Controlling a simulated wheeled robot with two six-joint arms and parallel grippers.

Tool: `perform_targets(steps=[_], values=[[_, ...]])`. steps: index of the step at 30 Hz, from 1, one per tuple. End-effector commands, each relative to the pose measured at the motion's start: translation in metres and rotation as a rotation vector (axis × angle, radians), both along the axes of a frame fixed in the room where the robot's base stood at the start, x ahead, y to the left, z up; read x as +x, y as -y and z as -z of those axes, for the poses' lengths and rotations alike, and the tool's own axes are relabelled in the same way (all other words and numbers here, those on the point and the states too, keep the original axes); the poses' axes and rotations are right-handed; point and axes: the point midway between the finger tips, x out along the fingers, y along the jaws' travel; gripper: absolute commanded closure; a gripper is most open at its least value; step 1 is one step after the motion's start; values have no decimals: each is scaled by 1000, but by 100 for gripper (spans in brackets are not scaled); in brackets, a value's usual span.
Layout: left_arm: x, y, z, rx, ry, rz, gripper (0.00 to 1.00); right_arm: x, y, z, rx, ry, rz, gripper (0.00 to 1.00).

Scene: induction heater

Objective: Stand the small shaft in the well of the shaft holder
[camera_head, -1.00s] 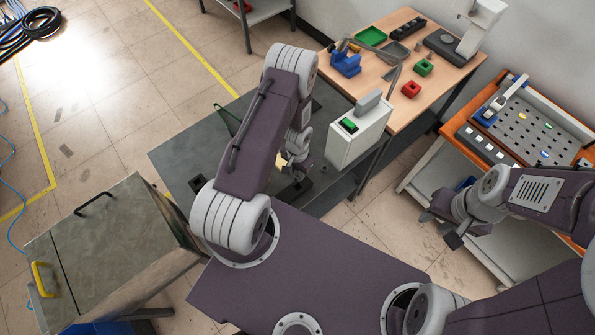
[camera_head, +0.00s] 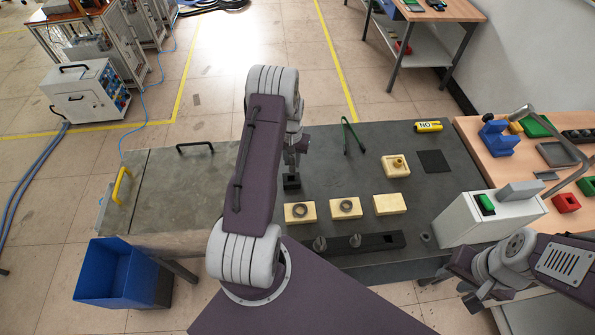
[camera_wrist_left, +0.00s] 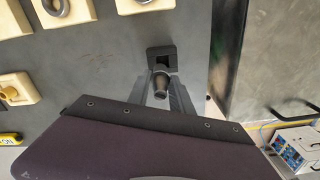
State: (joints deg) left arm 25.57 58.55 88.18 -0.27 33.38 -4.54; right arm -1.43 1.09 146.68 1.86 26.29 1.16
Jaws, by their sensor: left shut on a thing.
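My left gripper (camera_head: 291,182) is over the left-middle of the grey table (camera_head: 330,155). A cream block (camera_head: 395,172) with a raised tan centre sits to the gripper's right.
A green-buttoned box (camera_head: 485,218) stands right. A green tool (camera_head: 350,137) and yellow object (camera_head: 428,127) lie behind.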

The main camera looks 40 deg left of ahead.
Motion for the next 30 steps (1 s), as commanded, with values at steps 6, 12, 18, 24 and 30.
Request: perform_targets(steps=[6,12,18,24,30], values=[[1,-3,-1,-2,2,-11,100,0,0,2,0,0,0,64],[1,-3,6,-2,2,-10,100,0,0,8,0,0,0,64],[1,-2,26,-3,1,-10,100,0,0,22,0,0,0,64],[1,-3,47,-1,2,-10,100,0,0,37,0,0,0,64],[1,-3,52,-1,3,-10,100,0,0,39,0,0,0,64]])
